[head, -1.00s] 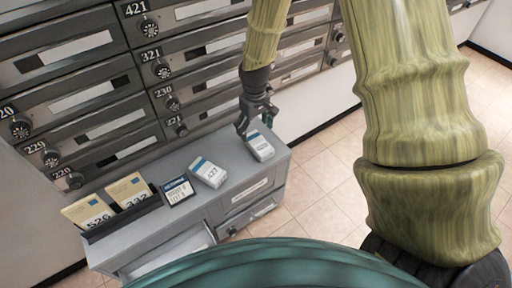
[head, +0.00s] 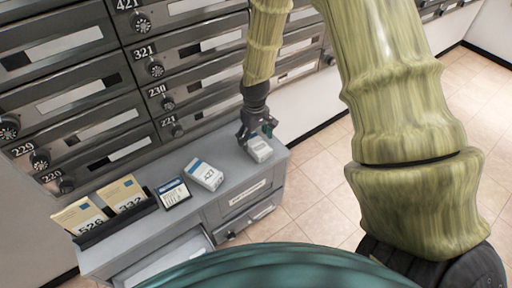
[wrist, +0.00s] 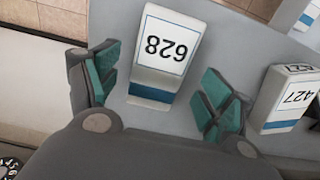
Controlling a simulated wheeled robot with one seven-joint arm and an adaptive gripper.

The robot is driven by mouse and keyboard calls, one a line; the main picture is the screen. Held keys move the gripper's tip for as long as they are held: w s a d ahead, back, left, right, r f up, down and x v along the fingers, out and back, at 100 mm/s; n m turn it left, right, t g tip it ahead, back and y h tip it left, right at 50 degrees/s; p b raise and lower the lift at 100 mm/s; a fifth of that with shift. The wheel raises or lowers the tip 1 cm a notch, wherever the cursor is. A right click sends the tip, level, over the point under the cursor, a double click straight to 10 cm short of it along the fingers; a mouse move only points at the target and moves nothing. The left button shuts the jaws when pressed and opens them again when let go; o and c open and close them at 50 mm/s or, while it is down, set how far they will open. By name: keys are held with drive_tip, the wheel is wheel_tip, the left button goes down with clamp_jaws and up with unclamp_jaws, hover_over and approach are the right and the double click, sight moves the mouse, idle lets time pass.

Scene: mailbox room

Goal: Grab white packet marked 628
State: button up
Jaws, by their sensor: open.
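The white packet marked 628 (wrist: 163,50) lies on the grey cabinet top, with a blue band at its near end; in the wrist view its number is upside down. In the head view the packet (head: 259,150) is at the right end of the cabinet, partly behind my gripper. My gripper (head: 257,137) is over it, pointing down. In the wrist view my gripper (wrist: 155,95) is open, with one teal-padded finger on each side of the packet's near end. I see gaps between the fingers and the packet.
Another white packet marked 427 (wrist: 292,97) lies just right of the right finger. On the grey cabinet (head: 232,190) are also a dark-edged card (head: 174,193) and two tan envelopes in a dark holder (head: 118,222). Mailboxes (head: 200,75) rise behind. A drawer below is open.

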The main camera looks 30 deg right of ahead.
sight(256, 142)
wheel_tip(256, 142, down, 3)
drive_tip(key=shift+s+f, duration=0.1)
drive_tip(key=shift+s, duration=0.05)
drive_tip(key=c, duration=1.2)
